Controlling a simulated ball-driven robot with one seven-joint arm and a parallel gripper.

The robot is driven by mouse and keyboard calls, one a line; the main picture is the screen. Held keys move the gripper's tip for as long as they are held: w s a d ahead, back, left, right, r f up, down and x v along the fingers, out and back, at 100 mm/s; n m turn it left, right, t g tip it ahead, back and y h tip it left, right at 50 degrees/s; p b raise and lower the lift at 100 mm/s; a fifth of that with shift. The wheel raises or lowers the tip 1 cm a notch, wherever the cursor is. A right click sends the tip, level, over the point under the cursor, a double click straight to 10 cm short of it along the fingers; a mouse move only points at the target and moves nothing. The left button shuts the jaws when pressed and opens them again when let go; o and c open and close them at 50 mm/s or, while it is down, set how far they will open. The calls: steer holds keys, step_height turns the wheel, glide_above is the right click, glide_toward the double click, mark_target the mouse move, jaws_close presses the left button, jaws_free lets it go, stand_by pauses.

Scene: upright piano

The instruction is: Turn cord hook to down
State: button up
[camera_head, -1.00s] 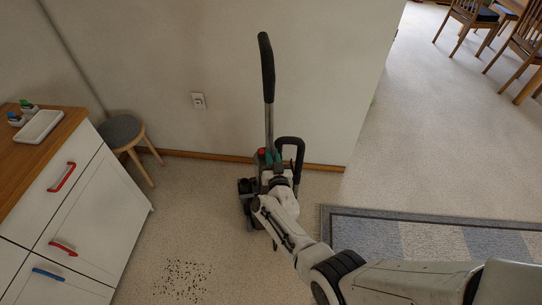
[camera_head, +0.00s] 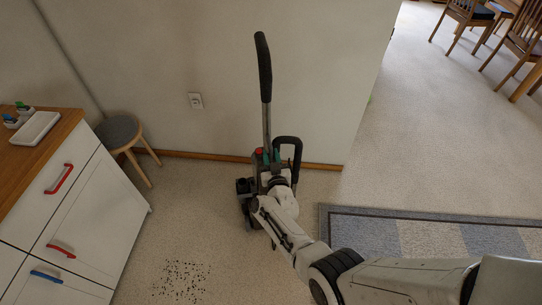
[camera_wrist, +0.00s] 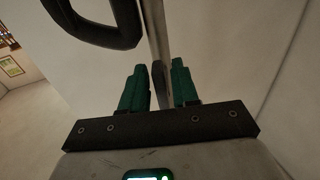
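An upright vacuum cleaner (camera_head: 264,70) with a long black handle grip stands against the wall, its body partly hidden behind my arm. In the wrist view its metal pole (camera_wrist: 157,30) runs up between my green fingertips. A dark oval piece (camera_wrist: 158,76), which looks like the cord hook, sits on the pole between the fingertips, its long side upright. My gripper (camera_wrist: 160,87) is open around it, with a narrow gap showing at the right finger; contact on the left cannot be told. In the head view the hook cannot be made out.
The vacuum's black loop handle (camera_wrist: 108,30) is close to the left finger. A wall socket (camera_head: 196,101), a round stool (camera_head: 118,132) and a white drawer cabinet (camera_head: 93,225) are to the left. Dark specks (camera_head: 183,280) lie on the floor. A rug (camera_head: 370,235) lies at right.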

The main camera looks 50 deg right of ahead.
steer(key=shift+o, duration=0.6)
steer(key=shift+r, duration=0.1)
steer(key=shift+s+a, duration=0.15)
steer(key=shift+s, duration=0.05)
steer(key=p+v, duration=0.5)
steer(key=v, duration=0.5)
steer(key=shift+s, duration=0.15)
